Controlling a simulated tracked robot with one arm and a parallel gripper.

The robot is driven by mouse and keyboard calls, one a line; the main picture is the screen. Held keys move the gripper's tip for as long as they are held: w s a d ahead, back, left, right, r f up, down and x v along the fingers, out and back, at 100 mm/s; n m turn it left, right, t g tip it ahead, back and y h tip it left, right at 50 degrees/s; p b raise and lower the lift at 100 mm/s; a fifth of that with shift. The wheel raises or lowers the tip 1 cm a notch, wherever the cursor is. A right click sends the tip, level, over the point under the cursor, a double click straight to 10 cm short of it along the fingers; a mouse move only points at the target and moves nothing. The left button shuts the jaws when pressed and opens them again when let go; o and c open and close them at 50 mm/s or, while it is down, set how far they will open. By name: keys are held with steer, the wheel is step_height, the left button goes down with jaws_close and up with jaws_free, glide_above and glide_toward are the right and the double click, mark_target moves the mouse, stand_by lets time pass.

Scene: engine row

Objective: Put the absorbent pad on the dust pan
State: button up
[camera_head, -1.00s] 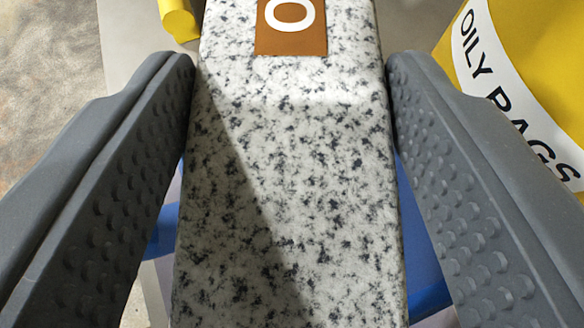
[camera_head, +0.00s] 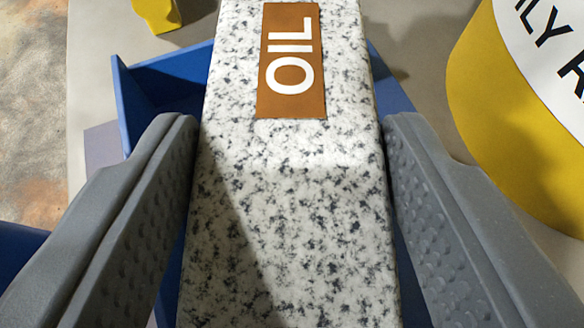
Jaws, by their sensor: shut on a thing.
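The absorbent pad (camera_head: 290,210) is a long white block with dark speckles and a brown label reading OIL. It fills the middle of the view. My gripper (camera_head: 290,130) is shut on it, with one grey, studded finger against each long side. The blue dust pan (camera_head: 165,80) shows below and behind the pad, with its raised wall at the left and another part at the right. The pad hides most of the pan. I cannot tell whether the pad touches it.
A yellow bin (camera_head: 490,110) with a white lettered band stands close at the right. A small yellow object (camera_head: 158,12) is at the top left. Another blue shape (camera_head: 18,255) shows at the left edge.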

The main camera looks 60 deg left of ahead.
steer(key=shift+f, duration=0.25)
steer(key=o, duration=1)
steer(key=shift+r, duration=0.15)
steer(key=shift+r+b, duration=0.3)
steer(key=shift+r, duration=0.15)
steer(key=p+v, duration=0.3)
steer(key=v, duration=0.9)
steer(key=shift+w, duration=0.1)
